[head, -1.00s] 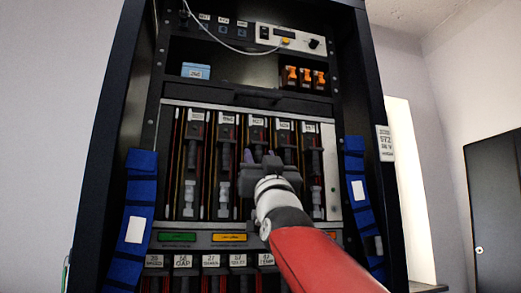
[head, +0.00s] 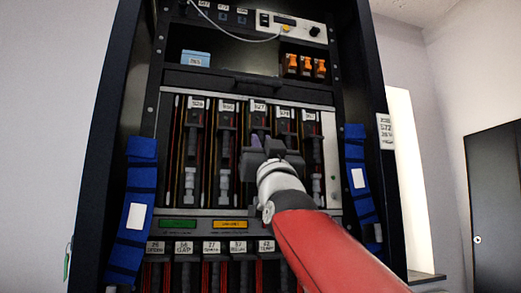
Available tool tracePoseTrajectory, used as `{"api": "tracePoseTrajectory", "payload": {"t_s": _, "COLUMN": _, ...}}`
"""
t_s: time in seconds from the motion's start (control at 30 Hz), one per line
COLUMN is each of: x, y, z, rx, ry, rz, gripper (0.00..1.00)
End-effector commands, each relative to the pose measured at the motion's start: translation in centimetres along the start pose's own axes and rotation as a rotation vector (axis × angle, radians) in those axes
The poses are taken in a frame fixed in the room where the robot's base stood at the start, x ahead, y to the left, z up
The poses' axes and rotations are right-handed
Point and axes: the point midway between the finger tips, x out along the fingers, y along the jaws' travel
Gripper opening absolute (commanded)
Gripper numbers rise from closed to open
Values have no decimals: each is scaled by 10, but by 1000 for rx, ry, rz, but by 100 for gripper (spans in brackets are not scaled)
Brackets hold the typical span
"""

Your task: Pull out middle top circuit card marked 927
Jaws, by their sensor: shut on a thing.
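The middle top circuit card (head: 258,121) is third in the upper row of the rack. Its white label (head: 258,107) seems to read 927, though the print is blurred. My gripper (head: 262,150) is shut on this card in front of its upper part. My gripper and wrist hide the card's lower part. I cannot tell how far the card stands out of its slot.
Neighbouring cards (head: 226,140) and (head: 284,128) stand close on both sides. A lower row of labelled cards (head: 212,248) sits below a strip with green (head: 178,225) and yellow (head: 230,225) labels. Blue padded strips (head: 133,205) hang on the rack sides. A shelf holds a blue box (head: 195,58).

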Motion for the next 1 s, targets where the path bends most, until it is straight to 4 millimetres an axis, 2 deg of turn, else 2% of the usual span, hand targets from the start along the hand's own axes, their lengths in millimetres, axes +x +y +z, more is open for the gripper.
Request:
{"api": "tracePoseTrajectory", "payload": {"t_s": 0.03, "x": -14, "y": 0, "z": -7, "rx": -1, "ry": 3, "rz": -1, "gripper": 0}}
{"api": "tracePoseTrajectory", "payload": {"t_s": 0.1, "x": -26, "y": 0, "z": -19, "rx": -2, "ry": 5, "rz": 0, "gripper": 0}}
{"api": "tracePoseTrajectory", "payload": {"t_s": 0.23, "x": -42, "y": 0, "z": -38, "rx": -1, "ry": 3, "rz": 0, "gripper": 0}}
{"api": "tracePoseTrajectory", "payload": {"t_s": 0.37, "x": -48, "y": 0, "z": -46, "rx": 0, "ry": 2, "rz": 0, "gripper": 0}}
{"api": "tracePoseTrajectory", "payload": {"t_s": 0.63, "x": -48, "y": 0, "z": -47, "rx": 0, "ry": 0, "rz": 0, "gripper": 0}}
{"api": "tracePoseTrajectory", "payload": {"t_s": 0.67, "x": -48, "y": 0, "z": -47, "rx": 0, "ry": 0, "rz": 0, "gripper": 17}}
{"api": "tracePoseTrajectory", "payload": {"t_s": 0.8, "x": -48, "y": 0, "z": -47, "rx": 0, "ry": 0, "rz": 0, "gripper": 35}}
{"api": "tracePoseTrajectory", "payload": {"t_s": 1.0, "x": -48, "y": 0, "z": -47, "rx": 0, "ry": 0, "rz": 0, "gripper": 37}}
